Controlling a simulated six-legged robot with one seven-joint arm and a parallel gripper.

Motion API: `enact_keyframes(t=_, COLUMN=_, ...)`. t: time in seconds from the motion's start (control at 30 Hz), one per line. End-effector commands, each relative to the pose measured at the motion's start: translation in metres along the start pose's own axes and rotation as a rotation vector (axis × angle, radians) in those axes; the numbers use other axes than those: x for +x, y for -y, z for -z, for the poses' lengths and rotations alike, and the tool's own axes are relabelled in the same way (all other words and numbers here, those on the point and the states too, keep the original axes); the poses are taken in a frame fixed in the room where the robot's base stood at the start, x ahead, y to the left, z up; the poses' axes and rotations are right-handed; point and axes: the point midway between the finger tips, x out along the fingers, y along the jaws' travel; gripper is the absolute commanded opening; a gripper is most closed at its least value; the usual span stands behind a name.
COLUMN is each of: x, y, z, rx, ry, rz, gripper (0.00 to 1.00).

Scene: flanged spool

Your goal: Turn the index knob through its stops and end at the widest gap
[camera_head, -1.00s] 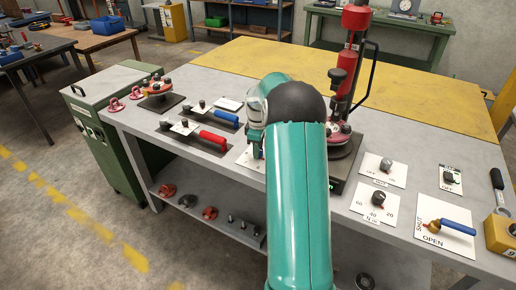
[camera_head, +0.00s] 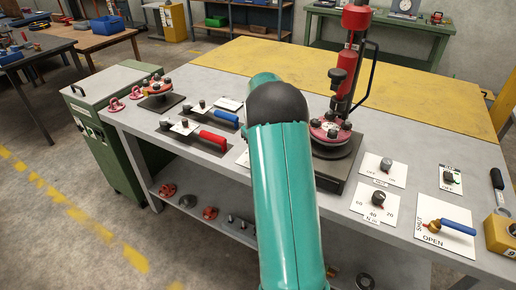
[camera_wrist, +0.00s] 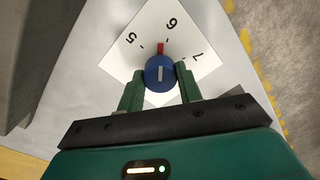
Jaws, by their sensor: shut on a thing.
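In the wrist view the index knob (camera_wrist: 160,72) is blue and round with a pale line on its top. It sits on a white plate (camera_wrist: 149,30) marked 5, 6 and 7. A red mark stands by the 6, and the knob's pale line points roughly toward it. My gripper (camera_wrist: 160,78) is shut on the knob, one green finger on each side. In the head view my teal arm hides the knob and the gripper; only a small edge of white plate shows beside it.
On the bench stand a red press-like device (camera_head: 331,127), red and blue handled levers (camera_head: 213,137), a dial plate (camera_head: 375,204) and a blue-handled valve (camera_head: 457,227). A yellow mat (camera_head: 290,65) covers the back. The press stands close to the right of my arm.

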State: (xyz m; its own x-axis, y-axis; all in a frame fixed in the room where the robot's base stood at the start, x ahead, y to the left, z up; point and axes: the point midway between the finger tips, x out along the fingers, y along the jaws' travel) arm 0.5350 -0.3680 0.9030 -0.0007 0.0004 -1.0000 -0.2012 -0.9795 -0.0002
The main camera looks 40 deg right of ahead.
Motion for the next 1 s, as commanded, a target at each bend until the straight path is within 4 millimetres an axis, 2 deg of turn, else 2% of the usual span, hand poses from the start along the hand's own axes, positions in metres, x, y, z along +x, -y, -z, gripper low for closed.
enact_keyframes(t=0.4, x=-0.0014, y=0.0006, z=0.0011, rx=0.210, ry=-0.003, rz=0.000, gripper=0.12)
enact_keyframes(t=0.97, x=-0.0017, y=-0.0001, z=0.0010, rx=0.241, ry=-0.004, rz=0.000, gripper=0.12)
enact_keyframes(t=1.0, x=-0.0017, y=-0.0001, z=0.0010, rx=0.240, ry=-0.004, rz=0.000, gripper=0.43)
